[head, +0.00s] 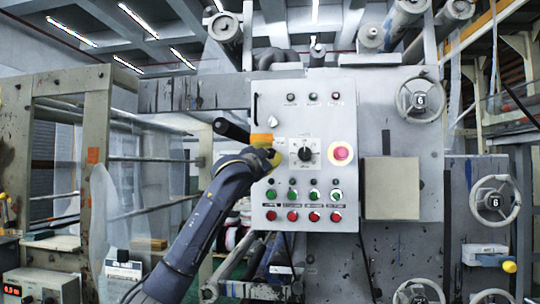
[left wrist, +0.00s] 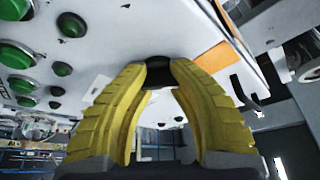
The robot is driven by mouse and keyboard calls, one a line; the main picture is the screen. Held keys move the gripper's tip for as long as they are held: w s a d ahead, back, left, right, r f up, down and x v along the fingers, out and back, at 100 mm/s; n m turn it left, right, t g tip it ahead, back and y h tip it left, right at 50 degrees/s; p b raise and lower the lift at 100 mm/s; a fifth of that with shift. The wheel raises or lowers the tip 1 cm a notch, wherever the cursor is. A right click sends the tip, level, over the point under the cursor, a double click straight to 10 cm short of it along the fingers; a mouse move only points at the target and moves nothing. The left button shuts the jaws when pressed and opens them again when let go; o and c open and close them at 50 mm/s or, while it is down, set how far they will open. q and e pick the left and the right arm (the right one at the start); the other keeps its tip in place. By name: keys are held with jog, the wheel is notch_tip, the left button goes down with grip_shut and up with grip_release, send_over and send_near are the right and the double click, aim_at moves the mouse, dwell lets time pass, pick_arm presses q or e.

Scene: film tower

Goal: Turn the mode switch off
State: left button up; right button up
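The grey control panel (head: 304,183) stands upright in the middle of the head view. My left gripper (head: 274,157) is at the panel's left side, below an orange label (head: 262,140). In the left wrist view its yellow fingers (left wrist: 159,70) close in on a black knob (left wrist: 159,76), which I take to be the mode switch. The fingers hide most of this knob in the head view, and its turn angle is not readable. My right gripper is not in view.
A black dial (head: 305,154) on a white scale plate and a red mushroom button (head: 341,152) sit right of my gripper. Green buttons (head: 314,195) and red buttons (head: 314,216) line the lower panel.

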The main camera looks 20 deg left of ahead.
pick_arm(q)
jog(key=o, duration=0.6)
jog(key=shift+w+f, duration=0.1)
jog(key=shift+c, duration=0.2)
jog(key=v, duration=1.2)
